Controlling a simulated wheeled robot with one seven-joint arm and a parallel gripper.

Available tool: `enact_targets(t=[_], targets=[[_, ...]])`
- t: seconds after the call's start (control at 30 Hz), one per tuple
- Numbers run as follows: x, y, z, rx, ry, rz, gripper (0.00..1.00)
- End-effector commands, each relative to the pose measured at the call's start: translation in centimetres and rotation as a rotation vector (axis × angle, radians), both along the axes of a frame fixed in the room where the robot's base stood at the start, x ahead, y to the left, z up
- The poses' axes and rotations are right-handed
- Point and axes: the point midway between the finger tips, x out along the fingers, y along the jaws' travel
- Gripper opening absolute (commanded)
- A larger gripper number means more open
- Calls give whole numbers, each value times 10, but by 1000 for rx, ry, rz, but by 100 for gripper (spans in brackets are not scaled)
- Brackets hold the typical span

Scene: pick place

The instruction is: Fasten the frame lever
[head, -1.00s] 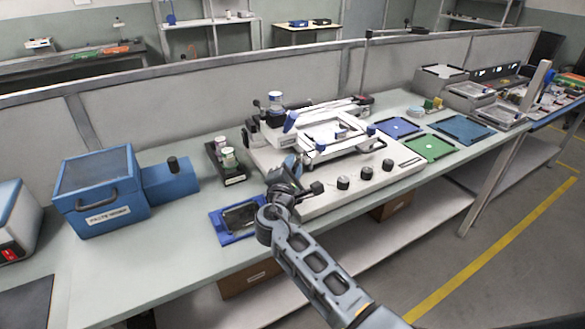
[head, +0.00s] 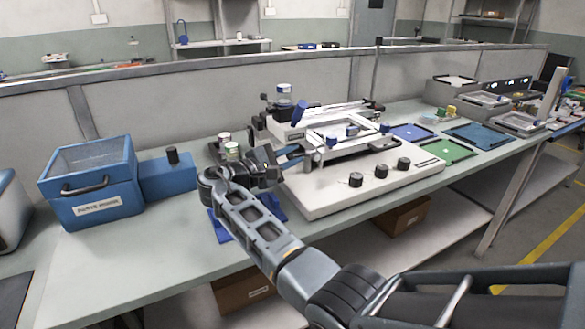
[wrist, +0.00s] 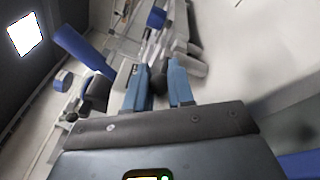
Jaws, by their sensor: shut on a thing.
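The white printing machine (head: 330,190) stands mid-bench, with a white frame (head: 345,143) raised above its bed and blue knobs at the frame's edge. My gripper (head: 291,155) reaches in from the left, at the frame's near left corner. In the wrist view its two blue-grey fingers (wrist: 158,88) are shut on a small dark round-ended piece (wrist: 158,78), which appears to be the frame lever. Its far end is hard to make out. In the head view my gripper hides the lever.
A blue box with a handle (head: 92,185) stands to the left. Jars (head: 231,150) stand just behind my wrist. A blue tray (head: 218,226) lies partly under my arm. Black knobs (head: 380,171) line the machine's front. Blue and green mats (head: 445,151) lie to the right.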

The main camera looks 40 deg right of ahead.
Motion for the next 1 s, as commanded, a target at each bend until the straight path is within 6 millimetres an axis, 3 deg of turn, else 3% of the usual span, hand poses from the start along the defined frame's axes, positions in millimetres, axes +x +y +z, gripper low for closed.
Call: enact_targets(t=[0.6,0.63,0.87,1.0], targets=[[3,-1,-1,1,2,-47,0],[3,-1,-1,2,2,-46,24],[3,-1,-1,1,1,-47,46],[3,-1,0,1,1,-47,48]])
